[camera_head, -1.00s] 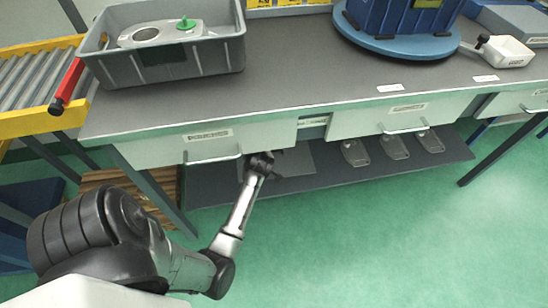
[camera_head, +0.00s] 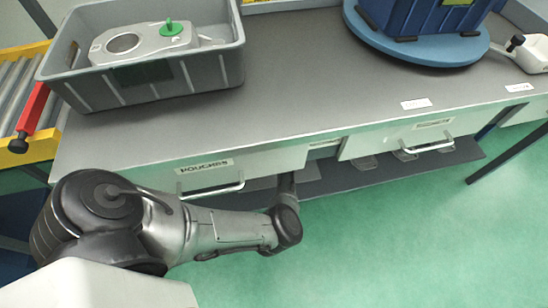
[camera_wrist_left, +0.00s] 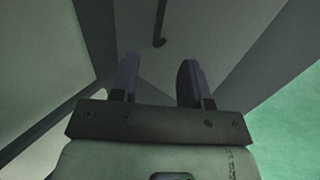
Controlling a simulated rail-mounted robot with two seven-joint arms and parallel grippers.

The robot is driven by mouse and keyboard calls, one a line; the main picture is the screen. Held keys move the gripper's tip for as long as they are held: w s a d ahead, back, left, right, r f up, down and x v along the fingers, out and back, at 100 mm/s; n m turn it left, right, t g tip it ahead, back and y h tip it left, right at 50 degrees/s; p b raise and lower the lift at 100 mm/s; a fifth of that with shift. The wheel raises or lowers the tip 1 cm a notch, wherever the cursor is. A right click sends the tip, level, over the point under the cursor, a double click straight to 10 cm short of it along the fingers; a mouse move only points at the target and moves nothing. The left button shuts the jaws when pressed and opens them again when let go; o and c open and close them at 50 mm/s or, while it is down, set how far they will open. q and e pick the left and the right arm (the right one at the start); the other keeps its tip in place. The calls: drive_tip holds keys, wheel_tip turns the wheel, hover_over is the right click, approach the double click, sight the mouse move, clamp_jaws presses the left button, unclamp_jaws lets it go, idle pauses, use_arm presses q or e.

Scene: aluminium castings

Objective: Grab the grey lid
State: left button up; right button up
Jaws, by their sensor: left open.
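A flat grey panel, which looks like the grey lid (camera_head: 308,173), lies on the low shelf under the bench, partly hidden by my left arm and the drawer front. In the left wrist view a pale grey flat surface, probably the same lid (camera_wrist_left: 150,60), fills the space ahead, with a dark bar-like handle (camera_wrist_left: 160,25) at the top. My left gripper (camera_wrist_left: 158,68) is open, its two fingers apart with nothing between them, facing that surface. In the head view the gripper is hidden under the bench edge. My right gripper is not in view.
The bench (camera_head: 320,90) overhangs the shelf (camera_head: 375,175), with drawer handles (camera_head: 215,190) sticking out near my arm. A grey crate (camera_head: 175,85) holding a casting (camera_head: 150,42) and a blue bin (camera_head: 425,15) on a round blue turntable (camera_head: 400,48) stand on top. Green floor is clear at right.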

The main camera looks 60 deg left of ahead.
use_arm(q)
drive_tip(key=b+x, duration=0.3)
drive_tip(key=x, duration=0.3)
drive_tip(key=shift+s, duration=0.1)
drive_tip(key=shift+a+f+b, duration=0.25)
drive_tip(key=shift+a+b, duration=0.1)
drive_tip(key=shift+b, duration=0.05)
drive_tip(key=shift+f+b, duration=0.35)
drive_tip(key=shift+f, duration=0.05)
drive_tip(key=b+x, duration=0.3)
drive_tip(key=x, duration=0.1)
drive_tip(key=shift+w+a+f+b, duration=0.15)
drive_tip(key=shift+w+f+b, duration=0.05)
drive_tip(key=shift+b, duration=0.15)
drive_tip(key=shift+c, duration=0.4)
clamp_jaws()
